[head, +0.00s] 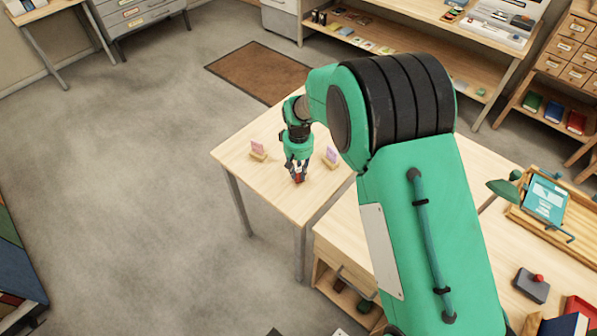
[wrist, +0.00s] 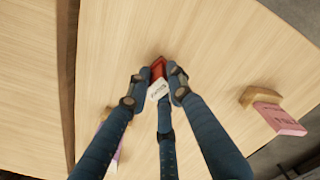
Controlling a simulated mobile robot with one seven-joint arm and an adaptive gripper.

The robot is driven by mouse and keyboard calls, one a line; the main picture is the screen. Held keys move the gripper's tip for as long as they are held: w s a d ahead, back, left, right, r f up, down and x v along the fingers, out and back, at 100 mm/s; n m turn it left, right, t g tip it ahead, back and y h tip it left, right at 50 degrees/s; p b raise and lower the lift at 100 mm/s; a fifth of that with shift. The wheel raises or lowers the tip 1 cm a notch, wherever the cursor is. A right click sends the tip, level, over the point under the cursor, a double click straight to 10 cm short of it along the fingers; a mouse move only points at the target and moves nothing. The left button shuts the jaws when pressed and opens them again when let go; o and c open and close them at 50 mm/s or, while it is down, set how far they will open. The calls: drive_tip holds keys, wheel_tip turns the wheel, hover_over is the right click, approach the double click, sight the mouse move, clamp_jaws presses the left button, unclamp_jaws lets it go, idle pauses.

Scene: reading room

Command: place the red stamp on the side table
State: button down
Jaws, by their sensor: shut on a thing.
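The red stamp (head: 299,179) is between the fingers of my gripper (head: 298,171), over the side table (head: 285,203), a light wood top with grey legs. In the wrist view the stamp shows a red body (wrist: 157,69) and a pale lettered face, and the three blue fingers (wrist: 156,84) are closed around it. The wood top (wrist: 205,45) fills most of that view. The stamp is at or just above the surface; I cannot tell whether it touches.
A pink card in a wooden holder (head: 258,150) stands left of my gripper, and a lilac card in a holder (head: 331,158) stands to the right. The table's front part is clear. A desk (head: 500,268) with a green lamp (head: 503,190) adjoins at the right.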

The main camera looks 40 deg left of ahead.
sight(299, 170)
drive_tip(key=shift+f, duration=0.2)
drive_tip(key=c, duration=1.6)
unclamp_jaws()
drive_tip(key=shift+o, duration=0.2)
drive_tip(key=shift+r, duration=0.2)
wheel_tip(299, 170, up, 12)
drive_tip(key=p, duration=0.2)
